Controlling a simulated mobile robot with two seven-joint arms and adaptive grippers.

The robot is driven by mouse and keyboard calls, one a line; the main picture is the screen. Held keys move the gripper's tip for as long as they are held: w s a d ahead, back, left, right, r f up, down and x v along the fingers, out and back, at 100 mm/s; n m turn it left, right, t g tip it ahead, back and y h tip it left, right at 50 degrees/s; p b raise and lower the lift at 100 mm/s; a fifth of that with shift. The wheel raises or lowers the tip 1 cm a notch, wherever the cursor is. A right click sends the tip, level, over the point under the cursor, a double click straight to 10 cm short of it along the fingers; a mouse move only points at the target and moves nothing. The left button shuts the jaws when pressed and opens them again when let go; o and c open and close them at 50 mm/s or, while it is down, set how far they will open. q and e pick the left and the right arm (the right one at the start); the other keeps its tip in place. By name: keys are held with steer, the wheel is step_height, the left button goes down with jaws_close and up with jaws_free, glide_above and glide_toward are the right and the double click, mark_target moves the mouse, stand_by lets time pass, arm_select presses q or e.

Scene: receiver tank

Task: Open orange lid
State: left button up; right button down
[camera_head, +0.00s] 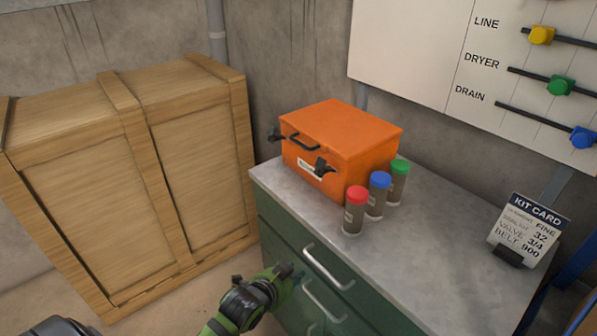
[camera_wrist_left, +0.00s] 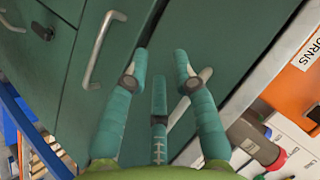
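An orange box (camera_head: 325,172) stands on the grey top of a green cabinet, and its orange lid (camera_head: 342,127) is down. A black handle (camera_head: 304,142) and two black latches (camera_head: 324,167) are on its front. Part of the box (camera_wrist_left: 293,105), with a lettered label, also shows in the left wrist view. My left gripper (camera_head: 293,272) is below the box, in front of the cabinet drawers. In the left wrist view its teal fingers (camera_wrist_left: 166,62) are spread with nothing between them. My right gripper is not in view.
Red-, blue- and green-capped containers (camera_head: 355,212) stand right of the box. A kit card (camera_head: 528,232) stands at the counter's right. Metal handles (camera_head: 328,268) protrude from the cabinet front (camera_head: 275,236). A wooden crate (camera_head: 120,180) stands left. The counter's middle right is clear.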

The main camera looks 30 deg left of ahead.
arm_select(q)
steer(key=w+a+r+m+t, duration=0.3)
steer(key=w+r, duration=0.1)
steer(key=r, duration=0.3)
steer(key=w+a+r+m+t, duration=0.2)
steer(key=w+r+t, duration=0.15)
steer(key=r, duration=0.45)
steer(key=w+a+r+m+t, duration=0.2)
steer(key=w+a+r+m, duration=0.15)
steer(key=r, duration=0.35)
steer(key=w+r+p, duration=0.1)
steer(key=w, duration=0.6)
steer(key=shift+d+r, duration=0.15)
steer(key=shift+r, duration=0.1)
steer(key=shift+n+t, duration=0.25)
jaws_close()
